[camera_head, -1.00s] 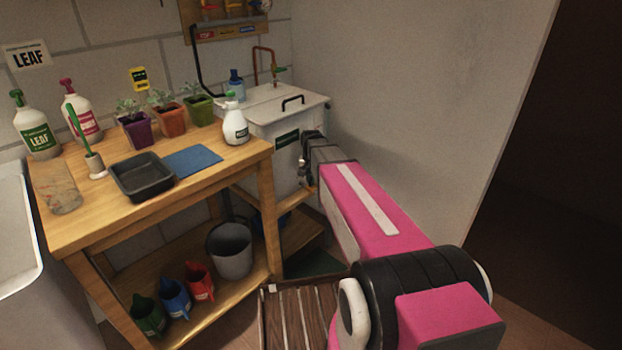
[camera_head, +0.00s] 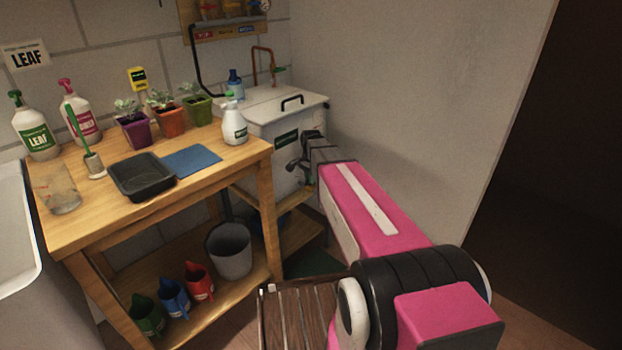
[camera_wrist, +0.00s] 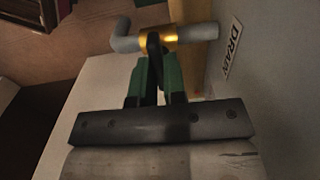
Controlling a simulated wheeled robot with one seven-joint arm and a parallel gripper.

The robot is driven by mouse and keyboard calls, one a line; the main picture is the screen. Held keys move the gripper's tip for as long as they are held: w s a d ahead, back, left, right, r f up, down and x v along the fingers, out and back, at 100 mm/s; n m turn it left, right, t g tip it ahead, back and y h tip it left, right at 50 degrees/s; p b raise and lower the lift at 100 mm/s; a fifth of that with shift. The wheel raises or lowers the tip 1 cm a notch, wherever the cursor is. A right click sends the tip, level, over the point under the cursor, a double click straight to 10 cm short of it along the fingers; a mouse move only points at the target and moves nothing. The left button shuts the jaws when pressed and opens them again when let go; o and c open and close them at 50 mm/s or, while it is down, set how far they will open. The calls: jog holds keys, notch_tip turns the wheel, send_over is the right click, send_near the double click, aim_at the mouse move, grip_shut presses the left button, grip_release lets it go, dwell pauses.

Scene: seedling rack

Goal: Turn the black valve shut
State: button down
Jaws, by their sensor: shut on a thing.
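The black valve handle (camera_wrist: 153,47) shows in the wrist view as a dark lever at a brass valve body (camera_wrist: 180,34) on a grey pipe with a bent spout at left. My gripper (camera_wrist: 154,78) has green-sided fingers closed on the handle from below in this view, and they hide its lower part. In the head view my gripper (camera_head: 298,163) is at the front of the white tank (camera_head: 285,178); the valve is too small and covered there to make out clearly.
A "DRAIN" label (camera_wrist: 232,52) is on the tank wall beside the valve. The wooden bench (camera_head: 225,170) stands left of my arm, with a white spray bottle (camera_head: 235,127) near its corner. A grey bucket (camera_head: 231,252) is on the lower shelf. A slatted wooden piece (camera_head: 300,310) lies low in front.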

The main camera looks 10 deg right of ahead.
dwell(0.3)
jog(key=c, duration=1.2)
grip_release()
jog(key=shift+r, duration=0.15)
notch_tip(320, 180, up, 11)
jog(key=shift+f, duration=0.2)
jog(key=s+f+n, duration=0.3)
jog(key=s+f, duration=0.1)
jog(key=s, duration=0.3)
jog(key=s+f+n, duration=0.4)
jog(key=s, duration=0.3)
jog(key=s+f+n, duration=0.4)
jog(key=s+f, duration=0.1)
jog(key=s, duration=0.3)
